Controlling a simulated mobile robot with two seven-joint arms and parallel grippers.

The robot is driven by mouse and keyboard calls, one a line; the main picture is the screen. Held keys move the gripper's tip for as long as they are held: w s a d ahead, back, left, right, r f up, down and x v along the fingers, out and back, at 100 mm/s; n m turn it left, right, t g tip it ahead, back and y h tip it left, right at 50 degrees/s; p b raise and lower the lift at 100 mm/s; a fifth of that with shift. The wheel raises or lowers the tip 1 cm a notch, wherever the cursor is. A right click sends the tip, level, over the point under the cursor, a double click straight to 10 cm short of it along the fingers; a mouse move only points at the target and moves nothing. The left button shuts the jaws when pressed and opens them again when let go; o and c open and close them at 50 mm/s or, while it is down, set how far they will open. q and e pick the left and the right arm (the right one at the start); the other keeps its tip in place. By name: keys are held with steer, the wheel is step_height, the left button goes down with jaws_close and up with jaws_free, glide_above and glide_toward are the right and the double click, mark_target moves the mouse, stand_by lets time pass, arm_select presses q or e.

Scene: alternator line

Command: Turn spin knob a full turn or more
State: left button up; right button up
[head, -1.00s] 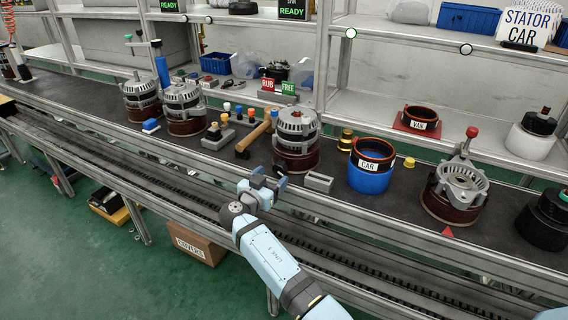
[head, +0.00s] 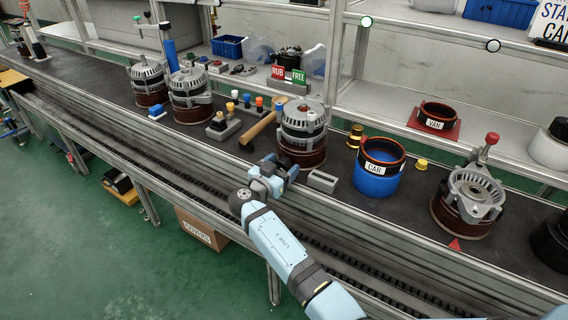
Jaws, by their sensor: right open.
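My right gripper (head: 281,168) is open at the front edge of the bench, with nothing seen between its fingers. It is just in front of the dark brown base of a silver-topped alternator (head: 303,128); I cannot tell whether it touches. No part is clearly marked as the spin knob. A red ball knob (head: 492,138) stands on a lever at the open-topped alternator (head: 467,198) on the right, well away from my gripper. My left gripper is not in view.
RUB and FREE signs (head: 288,75) stand behind. A rail runs along the bench front.

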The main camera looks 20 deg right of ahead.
steer(key=c, duration=0.9)
steer(key=shift+f+n+b, duration=0.15)
steer(key=shift+n+b, duration=0.15)
steer(key=shift+b, duration=0.1)
steer(key=shift+n+b, duration=0.35)
steer(key=shift+n, duration=1.45)
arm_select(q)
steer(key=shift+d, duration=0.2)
